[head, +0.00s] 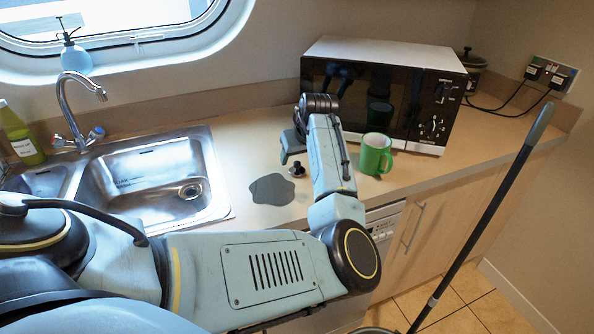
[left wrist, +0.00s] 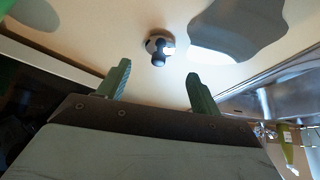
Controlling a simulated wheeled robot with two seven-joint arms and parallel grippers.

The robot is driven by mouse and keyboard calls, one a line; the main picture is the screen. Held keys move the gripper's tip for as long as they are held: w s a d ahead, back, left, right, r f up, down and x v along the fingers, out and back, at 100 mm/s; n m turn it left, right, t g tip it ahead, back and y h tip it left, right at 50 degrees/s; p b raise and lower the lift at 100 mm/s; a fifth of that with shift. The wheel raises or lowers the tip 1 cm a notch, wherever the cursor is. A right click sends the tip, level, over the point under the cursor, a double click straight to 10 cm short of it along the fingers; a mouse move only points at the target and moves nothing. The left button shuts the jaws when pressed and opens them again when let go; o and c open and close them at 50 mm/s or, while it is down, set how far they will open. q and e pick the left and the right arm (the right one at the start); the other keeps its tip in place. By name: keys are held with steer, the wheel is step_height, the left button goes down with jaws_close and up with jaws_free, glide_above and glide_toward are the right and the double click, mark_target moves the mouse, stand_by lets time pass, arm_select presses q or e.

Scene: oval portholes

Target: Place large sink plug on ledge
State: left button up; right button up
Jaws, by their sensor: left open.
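The sink plug, a small metal disc with a dark knob (head: 297,168), lies on the worktop between the sink and the microwave. It also shows in the left wrist view (left wrist: 158,47), just beyond the fingertips. My left gripper (head: 290,147) is open and empty. Its two green fingers (left wrist: 158,80) point toward the plug, which is apart from them and roughly centred between them. A pale ledge (head: 120,62) runs under the oval porthole at the upper left, with a spray bottle on it. My right gripper is not in view.
A grey puddle-shaped patch (head: 272,188) lies beside the plug. A green mug (head: 375,154) and the microwave (head: 385,90) stand to the right. The sink (head: 150,185), tap (head: 75,105) and blue spray bottle (head: 75,60) are left. A dark pole (head: 480,215) leans at the right.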

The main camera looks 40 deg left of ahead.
mark_target(297, 162)
arm_select(q)
steer(key=x, duration=0.5)
steer(key=shift+w+b, duration=0.15)
steer(key=shift+b, duration=0.2)
steer(key=shift+c, duration=0.4)
steer(key=c, duration=1.1)
steer(key=shift+o, duration=0.2)
steer(key=shift+r, duration=0.1)
